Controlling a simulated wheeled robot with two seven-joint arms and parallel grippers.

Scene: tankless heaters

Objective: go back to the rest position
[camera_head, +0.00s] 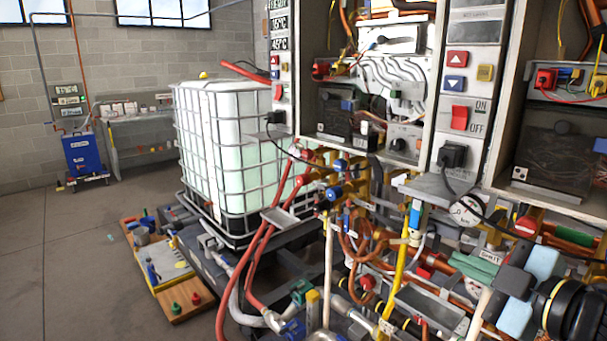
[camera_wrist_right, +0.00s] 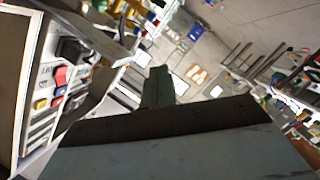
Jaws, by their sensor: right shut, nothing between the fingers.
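My right gripper (camera_head: 472,266) reaches in from the lower right of the head view, in front of the heater pipework. Its green fingers are together with nothing held. In the right wrist view the green fingers (camera_wrist_right: 158,88) stick up in the middle, past a dark edge. My left gripper is not in view.
Pipes, hoses and valves crowd the space beneath the open heater cabinets (camera_head: 470,170). A pressure gauge (camera_head: 467,210) sits close behind my right gripper. A caged white tank (camera_head: 235,150) stands at centre left. A blue container (camera_head: 82,154) is near the back wall. The left floor (camera_head: 60,270) is clear.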

